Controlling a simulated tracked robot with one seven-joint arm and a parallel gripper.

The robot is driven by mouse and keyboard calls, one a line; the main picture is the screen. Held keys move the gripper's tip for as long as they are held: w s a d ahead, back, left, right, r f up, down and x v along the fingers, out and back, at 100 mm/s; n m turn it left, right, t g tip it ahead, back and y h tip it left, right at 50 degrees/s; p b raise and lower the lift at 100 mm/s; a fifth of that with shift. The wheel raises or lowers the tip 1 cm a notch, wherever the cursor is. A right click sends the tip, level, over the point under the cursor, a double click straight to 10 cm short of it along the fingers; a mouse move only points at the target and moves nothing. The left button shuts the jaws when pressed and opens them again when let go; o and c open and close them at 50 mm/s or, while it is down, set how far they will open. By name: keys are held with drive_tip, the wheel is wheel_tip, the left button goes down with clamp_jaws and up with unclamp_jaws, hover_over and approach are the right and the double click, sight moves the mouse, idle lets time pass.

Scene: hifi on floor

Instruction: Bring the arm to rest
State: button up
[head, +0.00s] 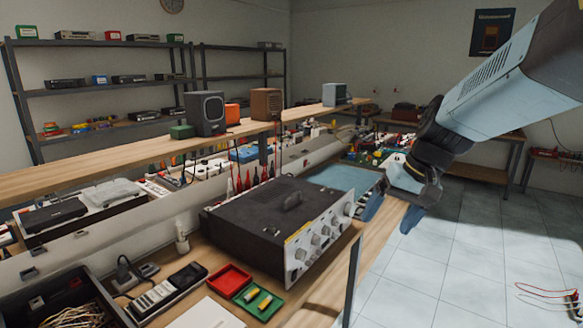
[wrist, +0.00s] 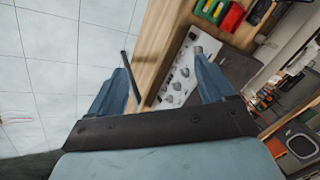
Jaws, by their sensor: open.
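My gripper (head: 390,212) is at the right of the head view, beside the front right end of the workbench, with my arm reaching in from the upper right. Its two blue fingers are spread apart and empty in the wrist view (wrist: 163,65). Between and beyond the fingers lie the bench edge and the knobbed front panel of a dark instrument box (wrist: 178,80). The same instrument box (head: 270,215) stands on the bench to the left of my gripper in the head view. I cannot tell the exact gap between them.
A red tray (head: 229,279) and a green tray (head: 258,300) sit at the bench front. A wooden shelf (head: 130,152) with speakers runs above the bench. A thin dark post (head: 353,280) stands at the bench edge. The tiled floor (head: 450,262) at right is mostly clear, with red wires (head: 548,292).

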drive_tip(key=s+d+r+t+h, duration=0.1)
drive_tip(key=s+d+r+h, duration=0.1)
drive_tip(key=s, duration=0.3)
drive_tip(key=s+d+r+t+h, duration=0.1)
drive_tip(key=s+r+t, duration=0.1)
drive_tip(key=s, duration=0.3)
drive_tip(key=shift+d+n+t+h, duration=0.3)
drive_tip(key=shift+d+h, duration=0.05)
drive_tip(key=shift+h, duration=0.05)
drive_tip(key=shift+r, duration=0.1)
drive_tip(key=shift+c, duration=0.4)
